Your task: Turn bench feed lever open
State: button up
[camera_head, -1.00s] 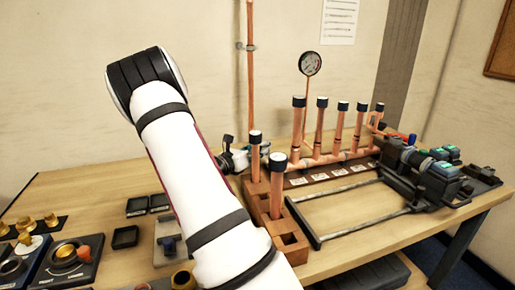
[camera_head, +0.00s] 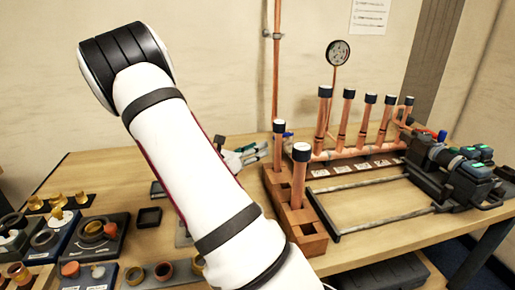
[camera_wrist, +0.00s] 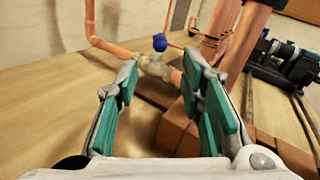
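A small blue handle (camera_wrist: 160,43) stands over a silver valve body (camera_wrist: 152,66) on a copper pipe in the wrist view; I take it for the bench feed lever. In the head view a bit of blue (camera_head: 289,134) shows behind the capped upright pipe. My gripper (camera_wrist: 163,112) is open, with teal pads on both sides and nothing between them. The valve lies beyond the fingertips, apparently apart from them. In the head view my gripper (camera_head: 246,154) shows at the bench behind my arm, which hides part of it.
A wooden block (camera_head: 305,227) with capped copper pipes (camera_head: 300,170) stands close to the right of my gripper. Further right are the manifold pipes (camera_head: 365,115), a gauge (camera_head: 338,52) and a dark clamp frame (camera_head: 380,222). Trays and fittings (camera_head: 100,235) fill the left bench.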

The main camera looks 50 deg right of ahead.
jog(key=shift+c, duration=0.2)
jog(key=c, duration=0.4)
jog(key=shift+w+d+r+m+g, duration=0.1)
jog(key=shift+w+d+m+g, duration=0.15)
jog(key=shift+m, duration=0.45)
grip_shut()
jog(key=w+d+f+m+g+p, duration=0.15)
jog(key=w+m, duration=0.35)
jog(key=m, duration=0.5)
jog(key=w+m+g+p, duration=0.1)
jog(key=w+m+g, duration=0.1)
jog(key=w+m, duration=0.5)
jog(key=s+d+r+m+p, duration=0.1)
jog(key=s+d+p, duration=0.3)
jog(key=s+d, duration=0.4)
jog(key=shift+s+d+m+y, duration=0.2)
jog(key=shift+s+m+y, duration=0.1)
jog(key=shift+s+m, duration=0.55)
jog(key=shift+s+a+r+n+p, duration=0.1)
jog(key=shift+s+n+p, duration=0.05)
jog(key=shift+n+p, duration=0.15)
